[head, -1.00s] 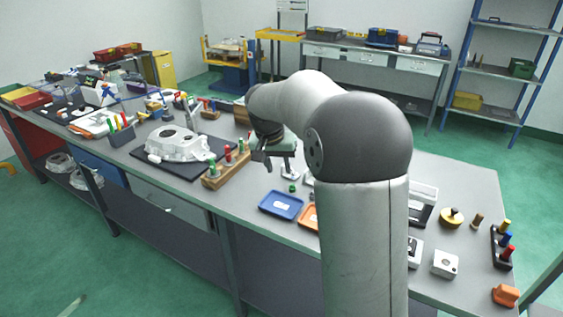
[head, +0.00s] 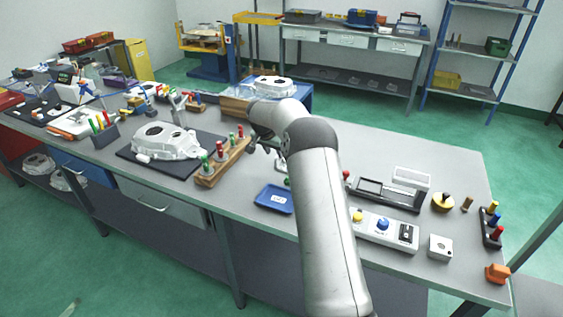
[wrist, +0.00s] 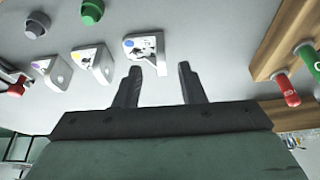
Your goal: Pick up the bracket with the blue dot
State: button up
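Three small white brackets stand in a row in the wrist view. The bracket with the blue dot (wrist: 147,58) is the rightmost, just beyond my left fingertip. The bracket with an orange-yellow dot (wrist: 92,63) is in the middle. The bracket with a purple dot (wrist: 53,71) is at the left. My gripper (wrist: 160,68) is open, with nothing between its fingers; the blue-dot bracket lies ahead of and left of the gap. In the head view my arm hides most of the brackets, and the gripper (head: 262,143) shows only partly.
A wooden block with red and green-handled tools (head: 222,163) stands close on the gripper's right in the wrist view. Green (wrist: 92,11) and grey (wrist: 37,24) round parts lie beyond the brackets. A blue tray (head: 273,199) and a large casting on a dark mat (head: 130,152) are on the bench.

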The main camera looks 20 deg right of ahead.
jog(key=shift+w+d+f, duration=0.15)
jog(key=shift+d+f, duration=0.05)
jog(key=shift+f, duration=0.35)
jog(key=shift+w+d+f+p, duration=0.35)
jog(key=shift+d+f+p, duration=0.1)
jog(key=shift+f, duration=0.25)
jog(key=shift+w+d+f+p, duration=0.35)
jog(key=shift+d+f+p, duration=0.05)
jog(key=shift+f, duration=0.35)
jog(key=shift+w+d+f+p, duration=0.35)
jog(key=shift+d+f+p, duration=0.1)
jog(key=shift+f, duration=0.25)
grip_shut()
